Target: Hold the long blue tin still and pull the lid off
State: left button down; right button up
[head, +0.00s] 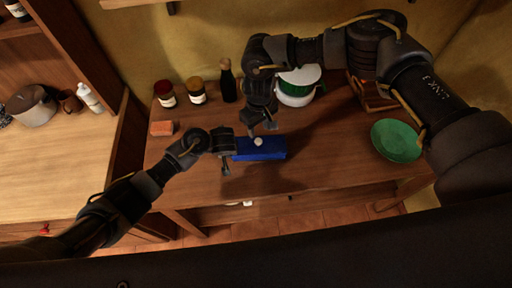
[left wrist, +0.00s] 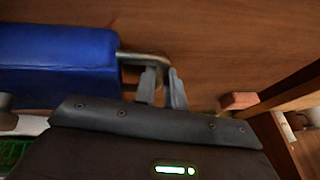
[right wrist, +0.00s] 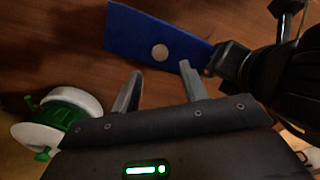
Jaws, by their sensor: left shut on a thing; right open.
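The long blue tin (head: 270,154) lies on the wooden counter, with a round pale knob (head: 258,141) on top; its lid is on. The tin also shows in the left wrist view (left wrist: 60,58) and the right wrist view (right wrist: 135,30). My left gripper (head: 231,152) is at the tin's left end, shut on the metal handle (left wrist: 147,58) there. My right gripper (head: 263,129) is open and empty just above the tin, near the knob. In the right wrist view the knob (right wrist: 160,52) lies beyond the gap between the fingers, apart from them.
A red jar (head: 165,94), a second jar (head: 196,91) and a dark bottle (head: 227,82) stand at the back. A white and green container (head: 296,92) is behind my right forearm. An orange block (head: 162,128) lies left, a green plate (head: 396,141) right. The counter's front strip is clear.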

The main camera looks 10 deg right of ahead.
aim_at(259, 140)
jog(key=shift+f, duration=3.95)
grip_shut()
jog(key=shift+r, duration=0.15)
jog(key=shift+r, duration=1.45)
pick_arm(q)
jog(key=c, duration=1.4)
grip_release()
jog(key=shift+f, duration=0.1)
pick_arm(e)
jog(key=shift+w, duration=0.1)
pick_arm(q)
jog(key=shift+s, duration=0.1)
